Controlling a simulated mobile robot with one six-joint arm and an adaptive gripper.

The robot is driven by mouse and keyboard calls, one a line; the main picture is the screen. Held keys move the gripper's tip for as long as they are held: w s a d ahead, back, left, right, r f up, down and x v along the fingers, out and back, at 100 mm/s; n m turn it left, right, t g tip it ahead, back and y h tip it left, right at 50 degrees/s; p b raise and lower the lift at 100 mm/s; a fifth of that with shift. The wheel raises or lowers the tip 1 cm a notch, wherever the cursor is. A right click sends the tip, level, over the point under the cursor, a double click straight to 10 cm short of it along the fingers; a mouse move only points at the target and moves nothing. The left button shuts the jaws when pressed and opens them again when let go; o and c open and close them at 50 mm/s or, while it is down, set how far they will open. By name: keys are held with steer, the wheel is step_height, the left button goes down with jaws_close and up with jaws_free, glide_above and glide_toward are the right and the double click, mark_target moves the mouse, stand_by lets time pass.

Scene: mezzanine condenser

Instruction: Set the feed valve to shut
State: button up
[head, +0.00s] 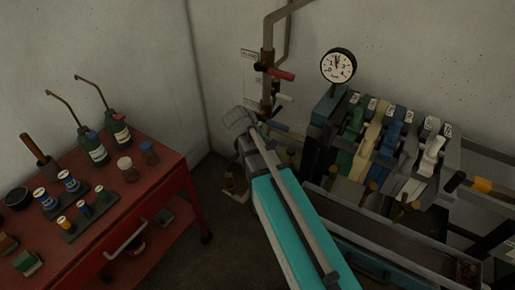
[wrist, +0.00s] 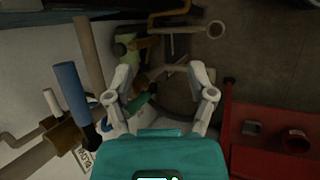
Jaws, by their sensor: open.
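My gripper (head: 238,118) is beside the pipework in the corner, its two pale fingers spread open in the wrist view (wrist: 161,76). Lever valves sit on the vertical pipe in the head view: one with a red handle (head: 280,74) pointing right, and below it a short white handle (head: 284,97). White tags (head: 249,54) hang by the pipe, too small to read surely. In the wrist view a blue handle (wrist: 70,88) stands left of the fingers, and a green handle (wrist: 141,103) lies between them; contact is unclear. I cannot tell which valve is the feed valve.
A round gauge (head: 338,65) stands right of the pipe. Beside it is a rack of coloured levers (head: 388,138) with a grey trough (head: 390,227) in front. A red cart (head: 115,215) with oil cans and bottles stands left. Some floor shows between.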

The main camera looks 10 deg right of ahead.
steer(key=w+a+f+n+t+h+b, duration=0.3)
steer(key=w+a+f+n+h+b, duration=0.8)
steer(key=b, duration=1.4)
steer(key=w+a+n, duration=0.1)
steer(key=w+a, duration=0.1)
steer(key=w, duration=0.2)
steer(key=shift+w+f+b, duration=0.2)
steer(key=shift+b, duration=0.2)
steer(key=shift+d, duration=0.15)
steer(key=w+d, duration=0.1)
steer(key=d, duration=0.8)
steer(key=w+d, duration=0.1)
steer(key=d, duration=0.3)
steer(key=shift+w+d, duration=0.2)
steer(key=shift+w, duration=0.15)
steer(key=shift+c, duration=0.2)
jaws_close()
